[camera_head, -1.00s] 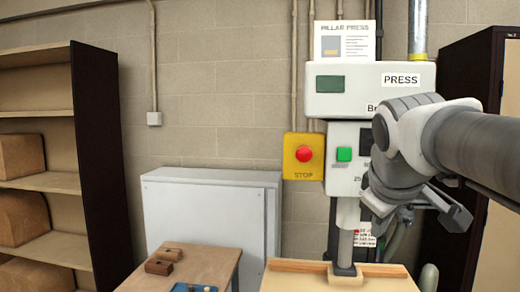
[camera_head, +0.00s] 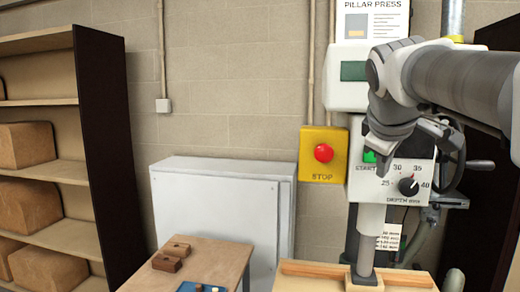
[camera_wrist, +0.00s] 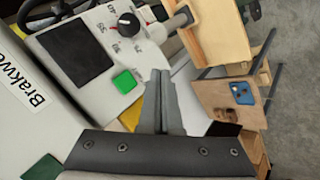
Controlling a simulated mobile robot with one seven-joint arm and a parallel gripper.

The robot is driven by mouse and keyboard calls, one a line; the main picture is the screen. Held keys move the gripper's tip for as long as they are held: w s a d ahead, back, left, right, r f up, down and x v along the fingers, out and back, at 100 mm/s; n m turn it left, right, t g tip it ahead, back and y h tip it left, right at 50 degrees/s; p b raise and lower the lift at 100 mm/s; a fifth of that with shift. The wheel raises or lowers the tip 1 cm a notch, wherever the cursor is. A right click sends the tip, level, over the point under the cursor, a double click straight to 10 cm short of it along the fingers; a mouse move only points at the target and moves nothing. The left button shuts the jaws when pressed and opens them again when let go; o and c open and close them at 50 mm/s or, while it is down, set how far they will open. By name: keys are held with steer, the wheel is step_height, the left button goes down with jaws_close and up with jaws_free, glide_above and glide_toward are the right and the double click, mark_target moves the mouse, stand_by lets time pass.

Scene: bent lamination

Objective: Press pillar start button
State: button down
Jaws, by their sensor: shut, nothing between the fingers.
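The pillar press has a pale control panel (camera_head: 427,168) with a green start button (camera_head: 370,156), partly hidden behind my gripper in the head view. In the wrist view the whole square green button (camera_wrist: 124,81) shows just left of the fingertips. My gripper (camera_head: 382,172) is in front of the panel near the button. In the wrist view its fingers (camera_wrist: 160,76) are together, with nothing between them. I cannot tell whether they touch the panel; the button's face is clear of them in the wrist view.
A red stop button (camera_head: 323,153) on a yellow box is left of the start button. A depth dial (camera_head: 408,186) is right of it. A wooden press bed (camera_head: 300,270) lies below. A small table (camera_head: 215,262), grey cabinet (camera_head: 215,210) and shelf (camera_head: 105,130) stand left.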

stand_by(0.3)
steer(key=p, duration=0.3)
glide_toward(372, 162)
step_height(372, 162, down, 4)
steer(key=w+d, duration=0.1)
steer(key=shift+w+d+f+p, duration=0.1)
steer(key=shift+w+p, duration=0.1)
steer(key=shift+w, duration=0.15)
steer(key=shift+w+d+f+p, duration=0.1)
steer(key=shift+w+d+p, duration=0.1)
steer(key=shift+w, duration=0.15)
steer(key=shift+w+r, duration=0.1)
stand_by(1.3)
steer(key=shift+w, duration=0.3)
steer(key=shift+w+d+p, duration=0.2)
steer(key=shift+w+p, duration=0.3)
steer(key=shift+p, duration=0.05)
stand_by(0.5)
steer(key=shift+s, duration=0.15)
stand_by(0.3)
steer(key=shift+s+a+b, duration=0.3)
steer(key=shift+s+b, duration=0.15)
steer(key=shift+s, duration=0.3)
